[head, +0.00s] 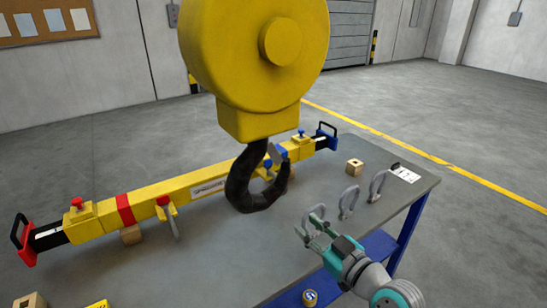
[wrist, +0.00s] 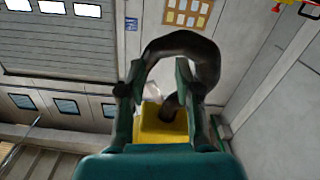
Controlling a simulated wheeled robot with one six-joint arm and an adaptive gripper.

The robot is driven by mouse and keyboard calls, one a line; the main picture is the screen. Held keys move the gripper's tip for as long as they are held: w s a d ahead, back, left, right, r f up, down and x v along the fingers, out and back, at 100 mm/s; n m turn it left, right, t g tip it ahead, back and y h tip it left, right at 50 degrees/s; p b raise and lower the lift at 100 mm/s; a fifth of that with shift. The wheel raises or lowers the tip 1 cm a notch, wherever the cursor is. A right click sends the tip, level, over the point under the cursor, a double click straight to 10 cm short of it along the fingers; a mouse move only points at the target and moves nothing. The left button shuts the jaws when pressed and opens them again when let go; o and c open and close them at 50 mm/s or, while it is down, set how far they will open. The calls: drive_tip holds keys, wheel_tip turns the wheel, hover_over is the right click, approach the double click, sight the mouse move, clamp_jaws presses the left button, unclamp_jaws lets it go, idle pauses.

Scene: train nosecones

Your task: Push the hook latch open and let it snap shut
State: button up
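The black hook (head: 247,188) hangs under the yellow hook block (head: 257,120) over the table. The grey latch (head: 277,153) shows at the hook's mouth, near its tip; I cannot tell from this view how far it is open. In the wrist view the hook (wrist: 190,45) curves beyond and between the fingers, with yellow block (wrist: 165,130) behind it. The latch is not clear there. My teal gripper (head: 309,225) is to the right of and nearer than the hook, apart from it. In the wrist view my gripper (wrist: 158,78) has its fingers spread and empty.
A yellow spreader beam (head: 160,192) lies across the grey table (head: 215,262) behind the hook. Grey shackles (head: 348,201) stand along the right, one close to my gripper. A wooden block (head: 354,167) sits at the back right.

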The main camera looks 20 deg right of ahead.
sight(275, 154)
drive_tip(key=w+r+n+g+y, duration=0.1)
drive_tip(key=w+r+n+y, duration=0.15)
drive_tip(key=r, duration=0.45)
drive_tip(key=w+r+n+y, duration=0.1)
drive_tip(key=r+n, duration=0.3)
drive_tip(key=r, duration=0.3)
drive_tip(key=x, duration=1)
drive_tip(key=shift+a+f, duration=0.2)
drive_tip(key=shift+f, duration=0.15)
clamp_jaws()
